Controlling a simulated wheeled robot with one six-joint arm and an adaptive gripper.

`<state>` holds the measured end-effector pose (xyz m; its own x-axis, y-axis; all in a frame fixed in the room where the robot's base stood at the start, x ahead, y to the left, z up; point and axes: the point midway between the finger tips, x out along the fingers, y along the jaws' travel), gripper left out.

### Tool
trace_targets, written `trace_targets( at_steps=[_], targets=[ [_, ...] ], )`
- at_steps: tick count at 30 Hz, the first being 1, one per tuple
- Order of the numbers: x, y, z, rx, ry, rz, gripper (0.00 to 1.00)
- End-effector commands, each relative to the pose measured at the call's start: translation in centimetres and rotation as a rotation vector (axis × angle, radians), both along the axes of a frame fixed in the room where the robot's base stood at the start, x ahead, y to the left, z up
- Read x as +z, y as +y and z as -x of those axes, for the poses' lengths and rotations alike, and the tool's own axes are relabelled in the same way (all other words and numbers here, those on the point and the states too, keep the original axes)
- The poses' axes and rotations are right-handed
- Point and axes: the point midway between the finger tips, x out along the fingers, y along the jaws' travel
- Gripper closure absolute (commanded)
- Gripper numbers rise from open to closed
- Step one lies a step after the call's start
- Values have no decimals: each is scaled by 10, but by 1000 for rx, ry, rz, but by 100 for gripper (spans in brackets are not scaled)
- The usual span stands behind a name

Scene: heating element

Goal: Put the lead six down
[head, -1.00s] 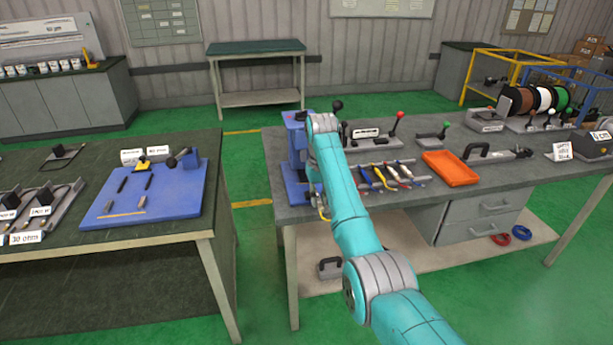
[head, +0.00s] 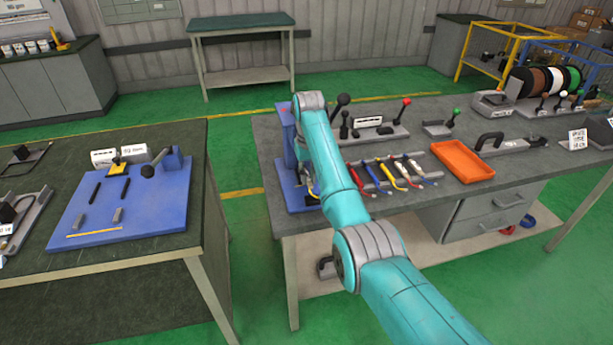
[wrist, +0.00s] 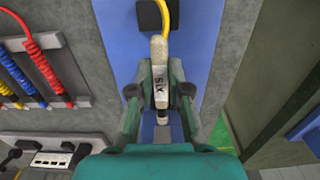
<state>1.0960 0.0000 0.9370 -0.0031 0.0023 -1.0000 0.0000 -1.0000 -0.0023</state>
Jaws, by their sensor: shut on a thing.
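Lead six (wrist: 160,75) shows in the wrist view as a pale sleeve marked "SIX" with a yellow cable at its upper end. My gripper (wrist: 160,98) is shut on it, one finger at each side. It is over a blue stand (wrist: 197,30) with a dark block (wrist: 150,18) at the top, where the cable runs. I cannot tell whether the lead touches the stand.
A rack of coloured leads (head: 385,172) lies right of the blue stand. Behind it is a lever fixture (head: 375,134). An orange tray (head: 462,160) stands farther right. The left bench holds a blue board (head: 140,205). A green-floored gap separates the benches.

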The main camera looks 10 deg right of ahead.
Motion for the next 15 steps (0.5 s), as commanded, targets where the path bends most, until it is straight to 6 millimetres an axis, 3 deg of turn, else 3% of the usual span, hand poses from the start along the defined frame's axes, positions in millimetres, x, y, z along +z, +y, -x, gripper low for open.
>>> trace_targets(
  at_steps=[4,15],
  targets=[
    [-17,0,2,0,-1,0,100],
    [-21,0,2,0,-2,0,100]
  ],
)
